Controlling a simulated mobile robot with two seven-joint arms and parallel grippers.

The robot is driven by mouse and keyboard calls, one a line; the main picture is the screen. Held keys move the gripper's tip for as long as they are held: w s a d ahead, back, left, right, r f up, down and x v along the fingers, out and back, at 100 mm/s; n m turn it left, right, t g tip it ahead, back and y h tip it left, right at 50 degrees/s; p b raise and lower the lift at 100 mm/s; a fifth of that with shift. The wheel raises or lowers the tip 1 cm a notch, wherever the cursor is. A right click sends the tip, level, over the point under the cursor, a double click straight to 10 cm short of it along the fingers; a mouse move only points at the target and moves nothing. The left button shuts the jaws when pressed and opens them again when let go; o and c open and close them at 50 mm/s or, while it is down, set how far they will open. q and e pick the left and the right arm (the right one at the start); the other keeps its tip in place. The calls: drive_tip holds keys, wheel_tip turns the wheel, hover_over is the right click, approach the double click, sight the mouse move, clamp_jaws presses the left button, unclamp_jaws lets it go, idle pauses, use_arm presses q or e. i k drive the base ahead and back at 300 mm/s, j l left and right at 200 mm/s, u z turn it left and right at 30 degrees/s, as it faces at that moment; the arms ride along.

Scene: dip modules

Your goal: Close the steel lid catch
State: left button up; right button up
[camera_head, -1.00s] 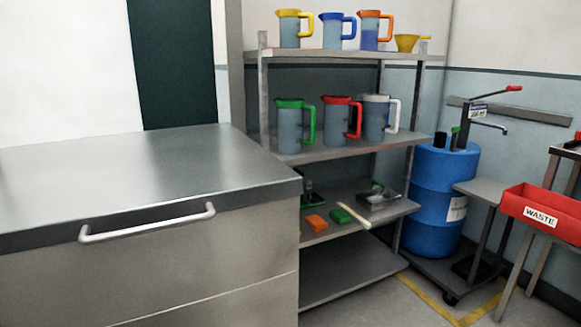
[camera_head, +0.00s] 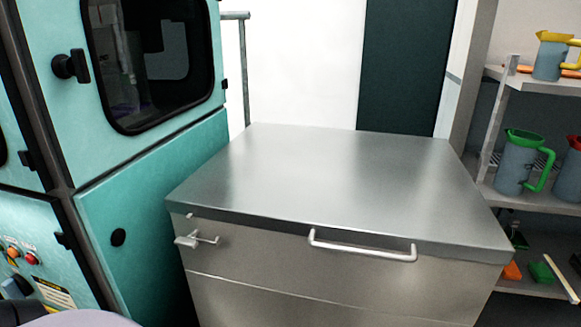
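A steel chest with a flat steel lid (camera_head: 330,180) stands in the middle of the view. The lid is down, with a bar handle (camera_head: 362,247) on its front. A small steel catch (camera_head: 195,239) is on the chest's front near the left corner, just below the lid edge. A short lever sticks out from it; whether it is hooked is too small to tell. Neither of my grippers is in view.
A teal machine (camera_head: 155,200) with a dark window stands close on the left of the chest. A shelf rack (camera_head: 545,200) with jugs (camera_head: 518,165) stands on the right. A rounded pale shape, possibly mine, shows at the bottom left.

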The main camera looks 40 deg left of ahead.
sight(191, 241)
drive_tip(key=u, duration=1.85)
